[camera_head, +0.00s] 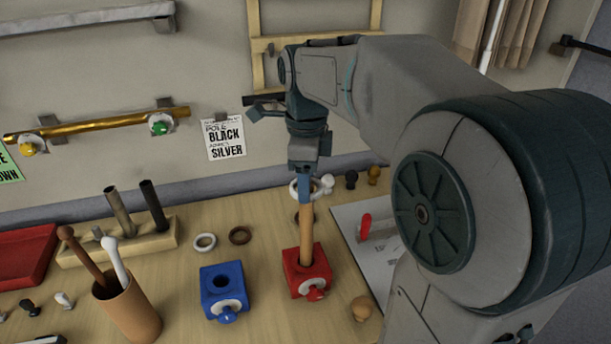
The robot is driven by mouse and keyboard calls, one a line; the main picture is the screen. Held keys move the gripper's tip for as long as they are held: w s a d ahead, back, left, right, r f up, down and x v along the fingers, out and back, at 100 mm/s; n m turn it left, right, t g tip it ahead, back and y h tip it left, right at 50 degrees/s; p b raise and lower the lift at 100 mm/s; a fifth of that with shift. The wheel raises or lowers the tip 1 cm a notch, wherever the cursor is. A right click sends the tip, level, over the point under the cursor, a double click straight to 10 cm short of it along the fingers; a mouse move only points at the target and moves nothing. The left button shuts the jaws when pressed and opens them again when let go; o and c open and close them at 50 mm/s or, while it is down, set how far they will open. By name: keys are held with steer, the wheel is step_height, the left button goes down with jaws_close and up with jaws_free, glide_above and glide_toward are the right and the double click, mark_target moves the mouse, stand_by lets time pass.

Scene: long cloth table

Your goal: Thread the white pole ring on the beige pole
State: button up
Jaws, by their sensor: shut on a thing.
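The beige pole (307,236) stands nearly upright in a red block (304,273) on the wooden table. My gripper (304,197) points down right at the pole's top end. A white ring (294,190) shows at the fingertips, and the gripper appears shut on it. The ring looks raised off the table, level with the pole's top. The fingers cover part of the ring and the pole's tip, so I cannot tell whether the ring is around the pole or just behind it.
A blue block (224,284) stands left of the red one. A pale ring (205,242) and a brown ring (240,235) lie behind it. A brown cup (131,309) with sticks is at left. A white board (352,231) lies right; small knobs (351,179) stand behind.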

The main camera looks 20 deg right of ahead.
steer(key=o, duration=1)
steer(key=shift+o, duration=0.2)
step_height(320, 180, up, 14)
steer(key=shift+f, duration=0.1)
stand_by(0.3)
steer(key=s+f+n+t, duration=0.1)
steer(key=s+f+n, duration=0.6)
steer(key=f+n, duration=0.3)
steer(key=s+f+n+t, duration=0.2)
steer(key=s+f+n, duration=0.5)
steer(key=f+n, duration=0.4)
steer(key=shift+s+f+n, duration=0.2)
steer(key=shift+s+n, duration=0.05)
steer(key=shift+n, duration=0.55)
